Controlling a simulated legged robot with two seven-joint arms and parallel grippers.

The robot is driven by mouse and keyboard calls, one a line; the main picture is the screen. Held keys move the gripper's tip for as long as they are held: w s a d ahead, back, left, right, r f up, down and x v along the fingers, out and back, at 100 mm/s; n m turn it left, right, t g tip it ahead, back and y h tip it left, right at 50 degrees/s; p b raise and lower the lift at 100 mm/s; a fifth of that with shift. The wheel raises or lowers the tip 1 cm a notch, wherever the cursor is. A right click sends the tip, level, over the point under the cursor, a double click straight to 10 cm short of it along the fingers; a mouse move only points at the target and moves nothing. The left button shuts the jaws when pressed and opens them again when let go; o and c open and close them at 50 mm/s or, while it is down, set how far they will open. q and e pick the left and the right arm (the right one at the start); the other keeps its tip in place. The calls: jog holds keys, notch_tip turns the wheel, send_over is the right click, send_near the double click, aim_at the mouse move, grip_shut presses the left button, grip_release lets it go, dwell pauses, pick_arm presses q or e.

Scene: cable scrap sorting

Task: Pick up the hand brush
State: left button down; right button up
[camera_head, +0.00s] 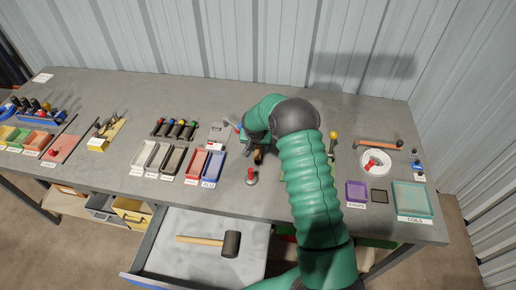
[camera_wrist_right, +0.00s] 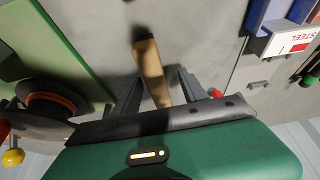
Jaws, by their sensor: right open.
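A wooden handle with a dark end (camera_wrist_right: 150,72), which looks like the hand brush's, lies over the grey table in the right wrist view. The rest of it is hidden behind my gripper, so I cannot see bristles. In the head view a small part of the handle (camera_head: 258,156) shows just below my right gripper (camera_head: 256,142). In the wrist view my right gripper (camera_wrist_right: 158,95) is open, with one finger on each side of the handle. I cannot tell whether they touch it. My left gripper is not in view.
Red and blue trays (camera_head: 212,168) stand left of the gripper. A red-knobbed metal piece (camera_head: 251,177) stands close in front. An open drawer (camera_head: 180,268) holds a mallet (camera_head: 231,243). A hammer (camera_head: 378,145) and a white ring (camera_head: 376,162) lie at the right.

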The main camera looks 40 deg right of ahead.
jog(key=shift+d+f+b, duration=0.3)
jog(key=shift+d+f, duration=0.15)
jog(key=shift+d, duration=0.1)
jog(key=shift+a+r, duration=0.15)
jog(key=shift+a, duration=0.25)
jog(key=shift+c, duration=0.4)
jog(key=shift+s+d, duration=0.1)
jog(key=shift+d, duration=0.1)
grip_shut()
